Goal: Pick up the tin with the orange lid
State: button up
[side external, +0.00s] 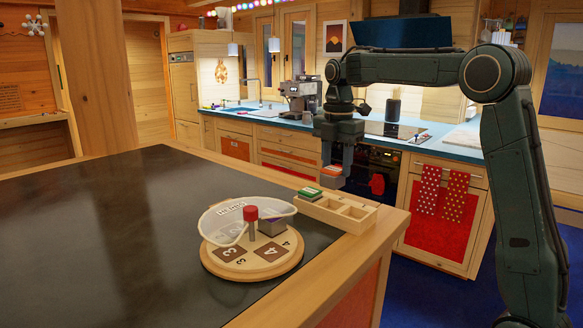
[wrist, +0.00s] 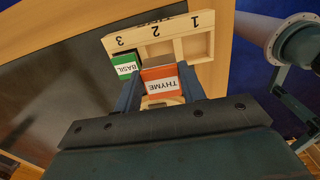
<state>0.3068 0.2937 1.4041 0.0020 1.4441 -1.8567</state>
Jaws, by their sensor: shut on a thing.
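The tin with the orange lid (side external: 333,171) is between the fingers of my gripper (side external: 334,178), off the counter and above the far side of the wooden box. In the wrist view its label on the lid reads THYME (wrist: 161,84), and my gripper (wrist: 160,92) is shut on it, one finger on each side. The tin's lower body is mostly hidden.
The wooden box (side external: 356,226) has compartments numbered 1 to 3. A green-lidded BASIL tin (wrist: 126,68) sits in compartment 3; 1 and 2 look empty. A round turntable (side external: 228,265) with a clear tray, a red-topped post and a grey-purple block stands left of the box. The dark countertop further left is clear.

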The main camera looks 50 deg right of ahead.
aim_at(330, 169)
notch_tip(330, 169, up, 13)
jog(key=shift+f, duration=0.15)
dwell(0.4)
jog(key=shift+a, duration=0.15)
dwell(0.6)
jog(key=s+a+r+m, duration=0.1)
jog(key=s+a+m, duration=0.1)
jog(key=a+m, duration=1.6)
jog(key=shift+a, duration=2.2)
notch_tip(330, 169, down, 16)
jog(key=shift+f, duration=0.1)
